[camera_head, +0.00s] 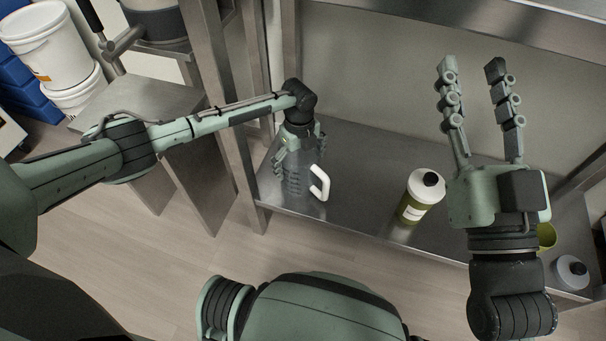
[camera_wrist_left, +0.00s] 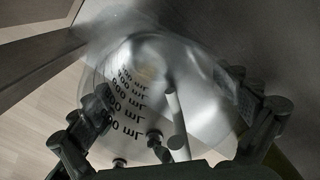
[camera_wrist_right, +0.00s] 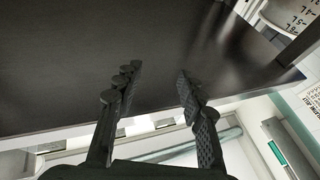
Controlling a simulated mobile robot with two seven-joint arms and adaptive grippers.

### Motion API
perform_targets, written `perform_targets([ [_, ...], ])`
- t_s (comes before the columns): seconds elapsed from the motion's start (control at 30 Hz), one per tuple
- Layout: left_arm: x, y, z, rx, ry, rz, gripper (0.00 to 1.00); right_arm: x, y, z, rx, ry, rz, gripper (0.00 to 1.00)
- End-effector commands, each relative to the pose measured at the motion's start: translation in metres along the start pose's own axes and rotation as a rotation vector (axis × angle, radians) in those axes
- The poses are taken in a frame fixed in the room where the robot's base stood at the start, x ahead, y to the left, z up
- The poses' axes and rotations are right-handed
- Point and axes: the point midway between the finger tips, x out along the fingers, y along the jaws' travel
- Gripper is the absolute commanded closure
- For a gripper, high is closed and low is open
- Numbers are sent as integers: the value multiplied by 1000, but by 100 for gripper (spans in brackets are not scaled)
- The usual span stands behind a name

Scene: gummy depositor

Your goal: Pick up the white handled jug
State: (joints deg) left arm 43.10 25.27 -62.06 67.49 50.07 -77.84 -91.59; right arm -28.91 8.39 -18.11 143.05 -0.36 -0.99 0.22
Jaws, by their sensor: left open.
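The clear jug (camera_head: 296,187) with a white handle (camera_head: 321,184) stands on the metal shelf in the head view, its handle facing right. My left gripper (camera_head: 299,150) points down over the jug from above, and its fingers hide part of the jug's top. In the left wrist view the see-through jug (camera_wrist_left: 150,75) with mL marks lies between the spread fingers of my left gripper (camera_wrist_left: 185,105); I cannot tell whether they touch it. My right gripper (camera_head: 471,68) is raised, open and empty, also in the right wrist view (camera_wrist_right: 158,78).
A white and olive bottle (camera_head: 414,204) with a black cap stands on the shelf (camera_head: 350,222) to the right of the jug. A metal post (camera_head: 232,140) rises left of the jug.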

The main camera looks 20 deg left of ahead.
Motion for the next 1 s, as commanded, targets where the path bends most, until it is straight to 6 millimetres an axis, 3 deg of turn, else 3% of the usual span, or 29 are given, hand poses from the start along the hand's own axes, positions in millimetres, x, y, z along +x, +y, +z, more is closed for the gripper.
perform_targets([
  [0.2, 6, 0, 0, 0, 0, -1, 0, -1, -4, -21, 13, 115, -6, 60],
  [0.43, 6, 0, 0, 0, 0, 0, 0, -1, -4, -23, 14, 121, -7, 60],
  [0.77, 6, 0, 0, 0, 0, 0, 40, -1, -4, -22, 14, 120, -7, 60],
  [1.0, 5, 0, 0, 0, 0, -1, 40, -1, -4, -22, 13, 117, -6, 60],
])
